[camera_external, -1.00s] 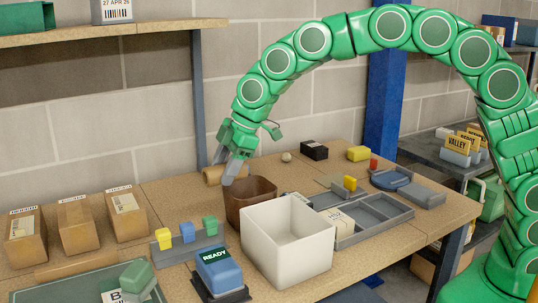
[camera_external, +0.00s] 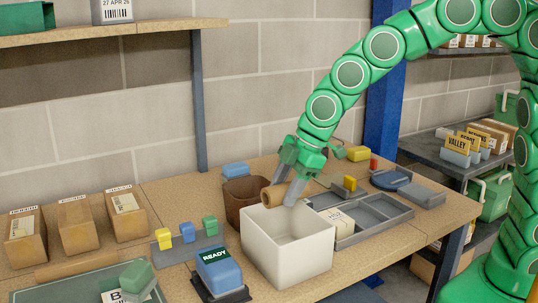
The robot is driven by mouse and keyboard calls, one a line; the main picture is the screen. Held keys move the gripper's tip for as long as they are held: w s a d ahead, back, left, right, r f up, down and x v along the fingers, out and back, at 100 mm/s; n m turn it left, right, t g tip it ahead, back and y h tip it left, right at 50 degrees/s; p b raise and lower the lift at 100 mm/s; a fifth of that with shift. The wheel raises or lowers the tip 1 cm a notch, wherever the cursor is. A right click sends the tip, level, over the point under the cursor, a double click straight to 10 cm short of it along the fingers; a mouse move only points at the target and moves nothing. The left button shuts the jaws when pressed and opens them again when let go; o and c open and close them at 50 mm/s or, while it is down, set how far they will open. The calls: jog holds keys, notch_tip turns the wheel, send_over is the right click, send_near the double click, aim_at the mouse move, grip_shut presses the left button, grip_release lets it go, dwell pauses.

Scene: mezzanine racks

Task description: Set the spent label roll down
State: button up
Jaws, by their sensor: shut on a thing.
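The spent label roll (camera_external: 271,197) is a short tan cylinder. My gripper (camera_external: 286,188) is shut on it, fingers pointing down, with the roll's end sticking out to the left. The roll is held at the back left rim of a white open bin (camera_external: 288,257), beside a brown bin (camera_external: 238,210). Whether the roll touches either rim cannot be told. The visible inside of the white bin looks empty. The fingers hide part of the roll.
A grey divided tray (camera_external: 375,224) holding a pale box lies right of the white bin. A blue READY device (camera_external: 218,272) stands in front left. Cardboard boxes (camera_external: 77,226) line the left. A blue item (camera_external: 236,170) lies behind the brown bin.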

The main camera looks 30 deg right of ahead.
jog(key=shift+s+d+f, duration=0.15)
jog(key=shift+s+f, duration=0.05)
jog(key=shift+f, duration=0.15)
jog(key=shift+w+f, duration=0.1)
jog(key=shift+f, duration=7.05)
jog(key=shift+f, duration=0.1)
jog(key=o, duration=1)
jog(key=shift+o, duration=0.2)
jog(key=shift+r, duration=0.2)
jog(key=v, duration=1.1)
jog(key=shift+r, duration=0.4)
jog(key=shift+d, duration=0.1)
